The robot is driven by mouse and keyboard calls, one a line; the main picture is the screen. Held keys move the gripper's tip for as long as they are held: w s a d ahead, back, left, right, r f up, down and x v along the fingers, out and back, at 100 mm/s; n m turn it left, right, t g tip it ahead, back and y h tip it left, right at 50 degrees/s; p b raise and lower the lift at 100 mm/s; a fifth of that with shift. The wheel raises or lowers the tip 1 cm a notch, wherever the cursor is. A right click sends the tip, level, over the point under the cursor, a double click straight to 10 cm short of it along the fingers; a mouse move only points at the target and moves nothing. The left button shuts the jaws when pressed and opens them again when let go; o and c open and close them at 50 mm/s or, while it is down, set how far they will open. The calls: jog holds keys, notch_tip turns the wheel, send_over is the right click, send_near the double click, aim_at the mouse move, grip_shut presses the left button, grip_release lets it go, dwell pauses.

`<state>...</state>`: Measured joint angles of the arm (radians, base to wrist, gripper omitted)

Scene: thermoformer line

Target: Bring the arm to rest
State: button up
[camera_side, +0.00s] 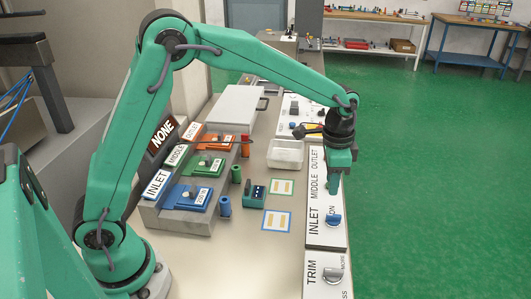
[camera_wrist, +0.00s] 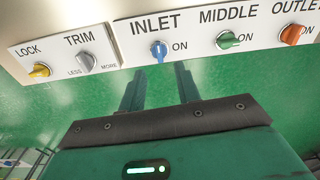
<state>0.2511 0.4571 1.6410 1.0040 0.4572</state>
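My arm reaches over the bench from the left in the side view. My gripper (camera_side: 336,182) hangs down over the white switch panel (camera_side: 325,235), above and behind the blue INLET knob (camera_side: 333,220). In the wrist view the two fingers of my gripper (camera_wrist: 158,77) stand apart with nothing between them, just below the blue INLET knob (camera_wrist: 159,51). I cannot tell the exact gap between the fingers and the panel. The green MIDDLE knob (camera_wrist: 228,40) and orange OUTLET knob (camera_wrist: 291,34) lie to the right in the wrist view.
The grey TRIM knob (camera_wrist: 86,62) and yellow LOCK knob (camera_wrist: 40,70) are left of INLET. Coloured blocks for INLET (camera_side: 190,195), MIDDLE (camera_side: 208,165) and OUTLET stand left on the bench. A clear tray (camera_side: 285,153) and two cards (camera_side: 277,221) lie between. Green floor is open at right.

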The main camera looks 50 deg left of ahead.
jog(key=s+a+r+n+t, duration=0.2)
jog(key=s+a+r+n, duration=0.1)
jog(key=s+a+r, duration=0.4)
jog(key=s+a+r+n+t, duration=0.25)
jog(key=s+r, duration=0.35)
jog(key=s, duration=0.4)
jog(key=s+a+f+n, duration=0.1)
jog(key=s+a+n, duration=0.1)
jog(key=s, duration=0.6)
jog(key=shift+s+a+f+n+t, duration=0.15)
jog(key=shift+a+f+n+t, duration=0.15)
jog(key=shift+a+n+t, duration=0.05)
